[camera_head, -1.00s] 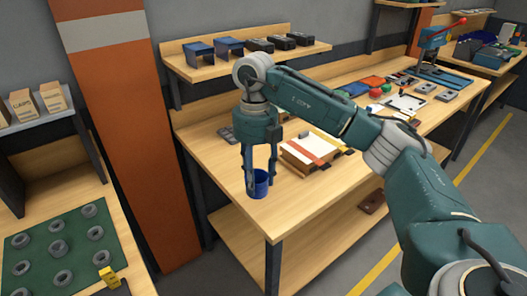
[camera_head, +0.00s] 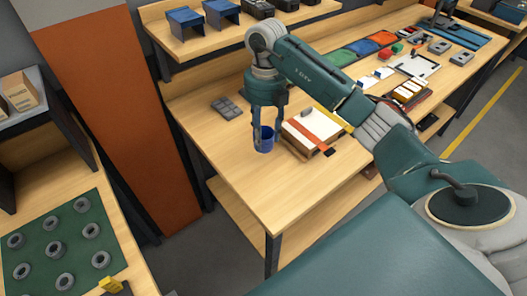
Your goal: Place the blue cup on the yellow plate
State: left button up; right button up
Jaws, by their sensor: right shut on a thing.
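The blue cup (camera_head: 264,144) is upright between the fingers of my right gripper (camera_head: 265,134), which points down and is shut on it. The cup is over the left part of the wooden workbench (camera_head: 245,185), left of a white-topped block with an orange band. I cannot tell whether its base touches the bench. The fingers hide part of its wall. I see no yellow plate in this view. My left gripper is not in view.
The white-topped block (camera_head: 318,122) lies close right of the cup. A dark grey segmented tray (camera_head: 228,107) lies behind left. A shelf (camera_head: 205,48) with blue holders stands at the back. The bench's near left corner is clear.

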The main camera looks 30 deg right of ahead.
aim_at(264, 144)
notch_tip(264, 144, down, 3)
jog(key=shift+r+p, duration=0.15)
jog(key=shift+p, duration=0.15)
jog(key=shift+s+f, duration=0.15)
jog(key=shift+f, duration=0.5)
notch_tip(264, 144, down, 3)
jog(key=shift+f+p, duration=0.2)
jog(key=shift+p, duration=0.45)
jog(key=shift+f, duration=0.15)
jog(key=shift+f, duration=0.2)
jog(key=o, duration=1.1)
jog(key=shift+c, duration=0.2)
jog(key=shift+r, duration=0.1)
